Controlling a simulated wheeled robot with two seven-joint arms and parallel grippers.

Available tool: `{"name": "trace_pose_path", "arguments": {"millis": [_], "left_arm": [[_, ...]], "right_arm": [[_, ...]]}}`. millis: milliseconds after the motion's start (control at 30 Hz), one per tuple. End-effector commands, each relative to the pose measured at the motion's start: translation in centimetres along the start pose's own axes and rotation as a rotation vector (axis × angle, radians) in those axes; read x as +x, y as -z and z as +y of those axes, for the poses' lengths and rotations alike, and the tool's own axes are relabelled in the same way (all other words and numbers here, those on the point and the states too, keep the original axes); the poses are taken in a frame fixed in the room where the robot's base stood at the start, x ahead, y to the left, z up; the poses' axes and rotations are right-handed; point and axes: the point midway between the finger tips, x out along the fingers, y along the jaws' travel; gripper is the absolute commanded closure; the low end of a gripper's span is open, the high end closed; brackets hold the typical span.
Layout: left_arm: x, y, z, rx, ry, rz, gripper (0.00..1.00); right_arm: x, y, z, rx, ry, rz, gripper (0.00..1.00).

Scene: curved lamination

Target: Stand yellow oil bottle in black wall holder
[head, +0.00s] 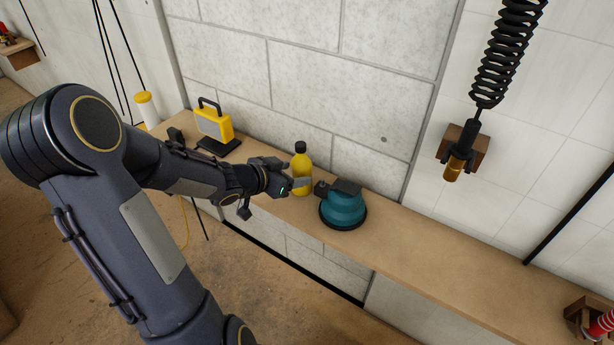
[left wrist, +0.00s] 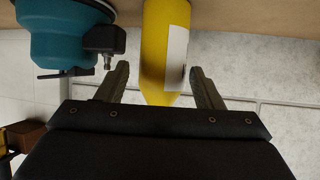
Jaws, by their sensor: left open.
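The yellow oil bottle (head: 302,173) stands upright on the wooden shelf, with a black cap and a pale label. My left gripper (head: 297,184) is at the bottle's side in the head view. In the left wrist view, which looks inverted, the yellow bottle (left wrist: 165,45) shows between the two spread fingers of my left gripper (left wrist: 162,86). The jaws are open, with visible gaps on both sides of the bottle. The bottle's cap is hidden in the wrist view. I cannot make out a black wall holder for certain. My right gripper is not in view.
A teal sander (head: 343,208) stands close right of the bottle. A yellow work lamp (head: 214,122) stands further left. A black coiled hose (head: 505,50) hangs above a tool in a wooden wall block (head: 474,150).

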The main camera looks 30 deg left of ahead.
Motion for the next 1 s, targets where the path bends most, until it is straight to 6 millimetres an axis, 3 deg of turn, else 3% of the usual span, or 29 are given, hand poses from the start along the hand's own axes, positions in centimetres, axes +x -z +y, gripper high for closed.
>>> {"name": "trace_pose_path", "arguments": {"millis": [300, 600, 900, 1000], "left_arm": [[4.4, -0.8, -0.3, 0.001, 0.0, 0.0, 0.39], [4.7, -0.6, -0.3, 0.0, 0.002, -0.001, 0.4], [4.7, -0.6, -0.3, 0.0, 0.002, -0.001, 0.79], [4.7, -0.5, -0.3, 0.001, 0.002, 0.0, 0.83]], "right_arm": [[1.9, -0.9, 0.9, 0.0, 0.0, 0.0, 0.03], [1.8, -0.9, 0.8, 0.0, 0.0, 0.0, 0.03], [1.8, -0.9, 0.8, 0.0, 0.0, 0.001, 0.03], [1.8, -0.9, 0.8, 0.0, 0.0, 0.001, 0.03]]}}
